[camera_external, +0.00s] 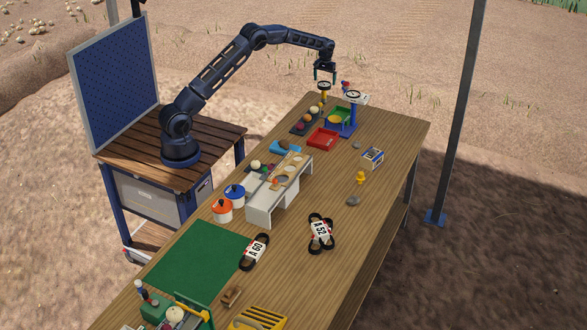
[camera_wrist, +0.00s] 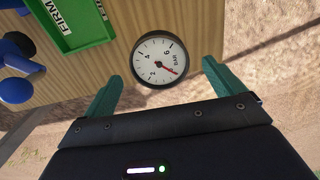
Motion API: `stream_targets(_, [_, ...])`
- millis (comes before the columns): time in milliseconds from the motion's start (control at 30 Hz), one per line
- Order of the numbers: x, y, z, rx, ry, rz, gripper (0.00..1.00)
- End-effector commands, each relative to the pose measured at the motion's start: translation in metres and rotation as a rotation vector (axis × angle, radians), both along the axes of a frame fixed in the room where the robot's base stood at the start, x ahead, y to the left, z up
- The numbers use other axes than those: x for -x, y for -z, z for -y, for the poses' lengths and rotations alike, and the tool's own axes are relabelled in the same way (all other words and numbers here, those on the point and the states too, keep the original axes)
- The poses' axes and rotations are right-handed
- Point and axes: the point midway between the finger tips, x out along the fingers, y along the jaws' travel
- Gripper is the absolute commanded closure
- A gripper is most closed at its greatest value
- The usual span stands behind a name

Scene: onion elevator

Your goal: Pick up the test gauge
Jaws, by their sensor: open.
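The test gauge (camera_wrist: 160,59) is a round dial with a white face, black rim and red needle, marked BAR. In the wrist view it lies between and just ahead of my two green fingertips, with no contact visible. My gripper (camera_wrist: 160,80) is open and empty. In the external view my gripper (camera_external: 325,77) points down at the table's far end. A dial on a yellow body (camera_external: 324,87) shows directly under it and seems to be the same gauge; the height gap is hard to judge.
A second dial (camera_external: 354,95) stands on a blue frame to the right. A green tray labelled FIRM (camera_wrist: 75,22) and blue round parts (camera_wrist: 15,88) lie left of the gauge. A red tray (camera_external: 323,139) is nearer. The table edge and open ground are close on the right.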

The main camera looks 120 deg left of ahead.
Motion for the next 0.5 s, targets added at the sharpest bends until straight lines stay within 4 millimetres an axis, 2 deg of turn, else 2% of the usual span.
stream_targets(267, [0.0,0.019,0.001,0.0,0.001,-0.001,0.06])
stream_targets(500, [0.0,0.051,0.003,0.001,0.0,0.0,0.06])
